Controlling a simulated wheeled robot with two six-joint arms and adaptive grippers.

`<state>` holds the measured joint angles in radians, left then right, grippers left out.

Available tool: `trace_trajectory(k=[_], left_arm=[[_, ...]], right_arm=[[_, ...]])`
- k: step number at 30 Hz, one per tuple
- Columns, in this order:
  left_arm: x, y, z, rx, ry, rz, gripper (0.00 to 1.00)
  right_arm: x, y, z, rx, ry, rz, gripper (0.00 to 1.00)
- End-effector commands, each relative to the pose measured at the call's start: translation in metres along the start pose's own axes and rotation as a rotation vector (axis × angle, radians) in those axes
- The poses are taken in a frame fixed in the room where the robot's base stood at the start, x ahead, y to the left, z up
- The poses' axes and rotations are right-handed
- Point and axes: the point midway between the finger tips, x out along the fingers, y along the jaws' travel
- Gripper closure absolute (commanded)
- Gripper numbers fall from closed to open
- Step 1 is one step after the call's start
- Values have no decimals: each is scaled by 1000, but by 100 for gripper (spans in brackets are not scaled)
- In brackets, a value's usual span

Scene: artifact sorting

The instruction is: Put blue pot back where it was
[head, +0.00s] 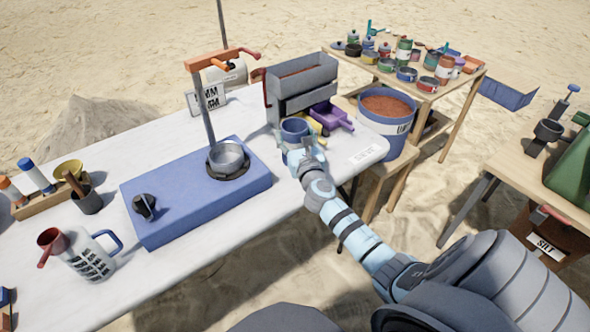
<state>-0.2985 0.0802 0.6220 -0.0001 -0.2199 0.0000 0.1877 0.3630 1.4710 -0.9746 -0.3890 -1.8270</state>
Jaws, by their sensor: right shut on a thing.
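The blue pot (294,129) is a small blue cup-like vessel at the right part of the white table, in front of the grey box-shaped machine. My right gripper (305,148) reaches it from the front right and is shut on it. The gripper and wrist hide part of the pot's near side. I cannot tell whether the pot's bottom touches the table. My left gripper is not in view.
The grey machine (302,86) stands behind the pot, with a purple tray (327,117) beside it. A blue base (195,196) holding a metal pot (228,158) lies left. A large blue bucket (384,124) stands right. Sand surrounds the tables.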

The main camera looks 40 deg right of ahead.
Motion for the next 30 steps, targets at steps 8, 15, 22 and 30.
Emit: trace_trajectory(k=[8,15,22,30], left_arm=[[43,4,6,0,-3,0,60],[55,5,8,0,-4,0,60],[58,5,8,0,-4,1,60],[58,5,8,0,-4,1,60]], right_arm=[[0,0,-52,-1,-2,1,98],[0,0,-71,1,-3,0,98],[0,0,-74,1,-2,0,98],[0,0,-74,1,-2,0,19]])
